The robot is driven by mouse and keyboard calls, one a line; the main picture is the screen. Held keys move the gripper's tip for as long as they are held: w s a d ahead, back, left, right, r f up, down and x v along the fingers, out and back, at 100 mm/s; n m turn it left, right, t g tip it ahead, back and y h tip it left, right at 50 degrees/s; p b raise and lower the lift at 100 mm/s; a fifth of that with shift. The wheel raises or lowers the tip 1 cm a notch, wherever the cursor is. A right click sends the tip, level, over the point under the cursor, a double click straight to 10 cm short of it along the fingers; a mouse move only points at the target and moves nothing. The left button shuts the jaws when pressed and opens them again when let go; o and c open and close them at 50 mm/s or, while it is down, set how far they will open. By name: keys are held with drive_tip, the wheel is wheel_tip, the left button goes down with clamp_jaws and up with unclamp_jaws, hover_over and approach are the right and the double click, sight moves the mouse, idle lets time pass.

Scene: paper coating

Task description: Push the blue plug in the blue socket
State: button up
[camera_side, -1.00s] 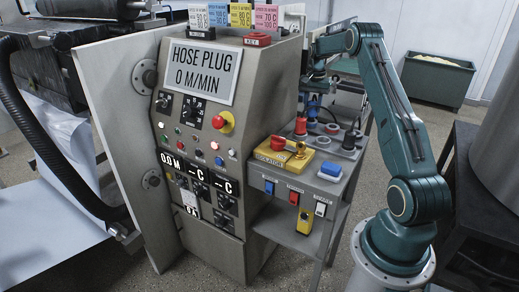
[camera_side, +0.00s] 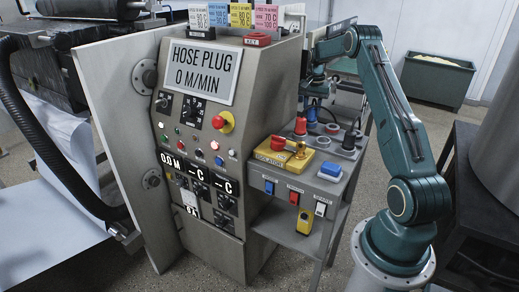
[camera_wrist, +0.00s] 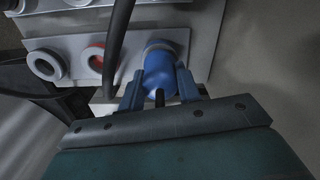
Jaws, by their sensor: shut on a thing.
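The blue plug (camera_wrist: 161,76) is between the two fingers of my gripper (camera_wrist: 159,84), which is shut on it. In the wrist view its far end meets a pale grey ring on the socket panel, and the blue socket is hidden behind the plug. How deep the plug sits cannot be told. In the side view the blue plug (camera_side: 312,114) shows small below my gripper, over the back of the grey socket table.
A red-ringed socket (camera_wrist: 97,57) and a grey-ringed socket (camera_wrist: 46,65) lie left of the plug. A dark cable (camera_wrist: 117,45) crosses the panel. A red plug (camera_side: 300,126) and a black plug (camera_side: 349,140) stand on the table near a yellow isolator (camera_side: 284,154).

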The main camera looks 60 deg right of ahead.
drive_tip(key=shift+f, duration=0.2)
idle(0.3)
drive_tip(key=o, duration=1.1)
drive_tip(key=shift+r, duration=0.1)
wheel_tip(320, 180, up, 14)
drive_tip(key=shift+f, duration=0.2)
